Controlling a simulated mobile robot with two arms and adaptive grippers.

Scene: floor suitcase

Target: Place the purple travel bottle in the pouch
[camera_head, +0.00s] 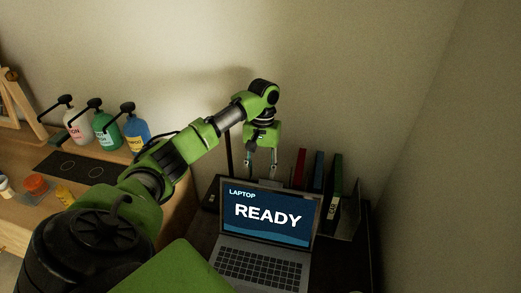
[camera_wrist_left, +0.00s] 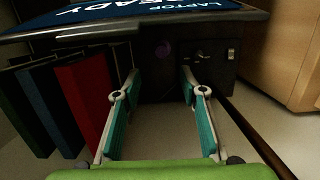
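My left gripper (camera_head: 262,160) hangs pointing down behind the laptop in the head view. In the left wrist view the left gripper (camera_wrist_left: 158,110) has its two teal-padded fingers spread apart with nothing between them. My right gripper is in neither view.
An open laptop (camera_head: 268,215) reading READY stands on a dark desk, close in front of the left gripper. Binders (camera_head: 334,180) stand to its right. Pump bottles (camera_head: 106,130) and small containers stand on the wooden counter at left. Walls close off the back and right.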

